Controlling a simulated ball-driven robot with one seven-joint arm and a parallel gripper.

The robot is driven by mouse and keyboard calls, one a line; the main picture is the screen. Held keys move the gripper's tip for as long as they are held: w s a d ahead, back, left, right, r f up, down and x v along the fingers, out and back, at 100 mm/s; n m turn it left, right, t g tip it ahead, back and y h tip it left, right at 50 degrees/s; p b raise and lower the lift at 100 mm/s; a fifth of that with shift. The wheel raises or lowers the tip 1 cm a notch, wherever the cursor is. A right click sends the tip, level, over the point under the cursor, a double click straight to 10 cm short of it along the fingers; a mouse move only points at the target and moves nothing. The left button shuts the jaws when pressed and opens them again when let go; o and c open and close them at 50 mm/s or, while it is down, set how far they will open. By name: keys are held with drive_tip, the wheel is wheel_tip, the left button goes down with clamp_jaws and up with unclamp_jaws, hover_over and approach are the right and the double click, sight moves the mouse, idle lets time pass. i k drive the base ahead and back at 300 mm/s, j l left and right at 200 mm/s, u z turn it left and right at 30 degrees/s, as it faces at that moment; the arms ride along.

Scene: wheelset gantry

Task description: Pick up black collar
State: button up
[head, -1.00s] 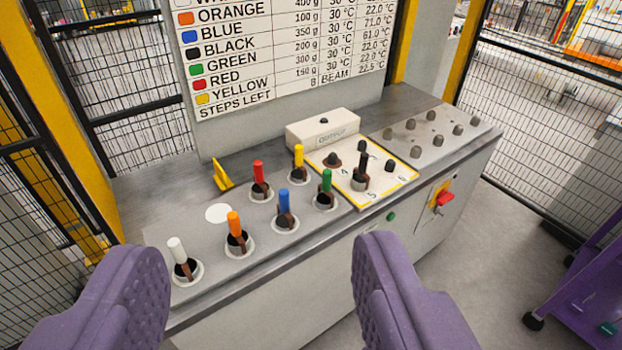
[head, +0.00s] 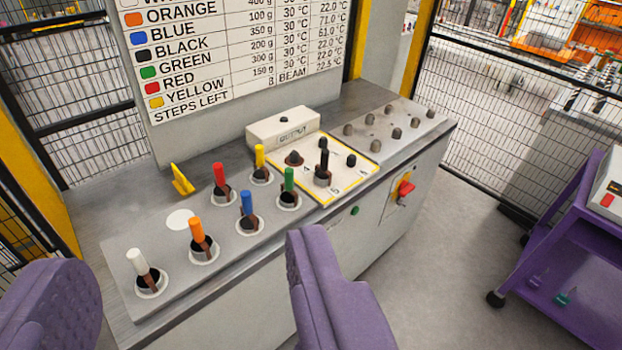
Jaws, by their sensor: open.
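The black collar (head: 323,169) has an upright black handle over a brown base. It stands on the pale, yellow-edged plate (head: 340,187) on the grey console. My gripper (head: 190,255) shows as two purple fingers, wide apart and empty. It is in front of the console, with its right finger below the black collar in the picture. Nothing hides the collar's handle; its lower part is small and dark.
Collars with white (head: 145,270), orange (head: 200,240), blue (head: 248,212), green (head: 288,188), red (head: 221,183) and yellow (head: 260,165) handles stand left of it. A white box (head: 283,128) is behind. A purple cart (head: 555,250) stands right, with clear floor between.

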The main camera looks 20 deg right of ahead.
sight(323, 181)
drive_tip(key=i+l, duration=0.3)
drive_tip(key=i, duration=0.15)
drive_tip(key=i+l, duration=0.35)
drive_tip(key=i, duration=0.15)
drive_tip(key=i+l+z, duration=0.1)
drive_tip(key=i+l, duration=0.2)
drive_tip(key=i, duration=0.15)
drive_tip(key=i+l, duration=0.3)
drive_tip(key=i, duration=0.2)
drive_tip(key=i+l, duration=0.25)
drive_tip(key=i, duration=0.25)
